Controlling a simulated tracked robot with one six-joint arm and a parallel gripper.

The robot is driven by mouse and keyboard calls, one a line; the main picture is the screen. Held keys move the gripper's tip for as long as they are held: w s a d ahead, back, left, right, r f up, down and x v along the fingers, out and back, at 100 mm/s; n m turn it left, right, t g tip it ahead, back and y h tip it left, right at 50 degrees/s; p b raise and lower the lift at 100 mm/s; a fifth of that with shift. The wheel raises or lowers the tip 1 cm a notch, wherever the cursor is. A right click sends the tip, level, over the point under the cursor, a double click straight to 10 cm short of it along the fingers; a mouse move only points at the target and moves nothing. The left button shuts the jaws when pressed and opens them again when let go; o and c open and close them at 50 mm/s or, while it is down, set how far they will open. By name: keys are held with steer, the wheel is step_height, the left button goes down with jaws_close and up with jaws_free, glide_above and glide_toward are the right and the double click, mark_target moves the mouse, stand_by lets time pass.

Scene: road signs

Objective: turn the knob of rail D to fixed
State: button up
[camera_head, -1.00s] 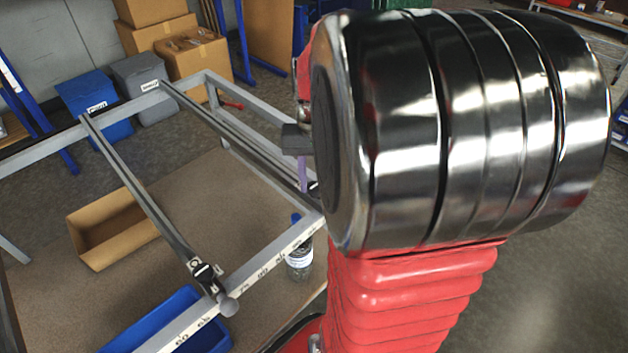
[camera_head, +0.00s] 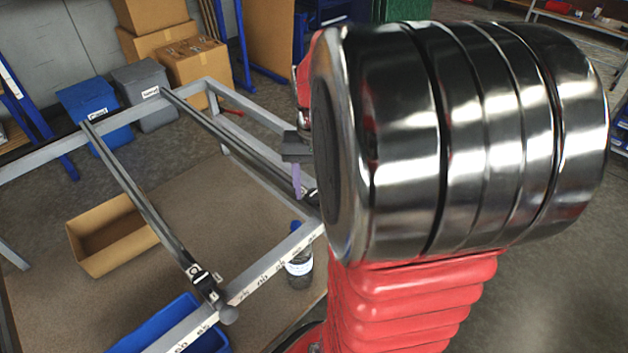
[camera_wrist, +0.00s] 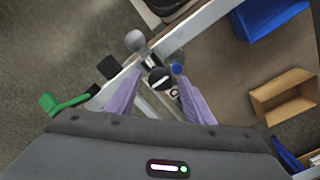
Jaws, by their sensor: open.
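My gripper (camera_wrist: 158,98) shows two purple fingers, open and apart in the wrist view. Between and just beyond the fingertips is a dark round knob (camera_wrist: 159,79) with a white line across it, at the end of a rail. A label beside it is too small to read surely. A grey ball-ended handle (camera_wrist: 135,41) lies just past the knob. In the head view one purple finger (camera_head: 296,180) hangs above the near end of the right rail (camera_head: 225,137); my arm hides most of the gripper. The left rail (camera_head: 145,205) has its own labelled clamp (camera_head: 205,280).
The grey frame bar (camera_head: 265,270) carries number marks. A cardboard tray (camera_head: 110,235) and a blue bin (camera_head: 180,325) sit below. A green handle (camera_wrist: 62,103) sticks out left in the wrist view.

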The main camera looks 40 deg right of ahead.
mark_target(313, 191)
step_height(313, 191, up, 14)
stand_by(0.6)
steer(key=shift+f, duration=0.15)
stand_by(0.3)
steer(key=s+a+f+n+t, duration=0.2)
steer(key=a+n, duration=0.2)
steer(key=a, duration=0.7)
steer(key=s+a+f+n+t, duration=0.2)
steer(key=a+f+n+t, duration=0.1)
steer(key=a, duration=0.9)
steer(key=shift+s+a+n+t, duration=0.15)
steer(key=shift+n+t, duration=0.15)
steer(key=shift+n, duration=0.6)
steer(key=shift+f, duration=0.1)
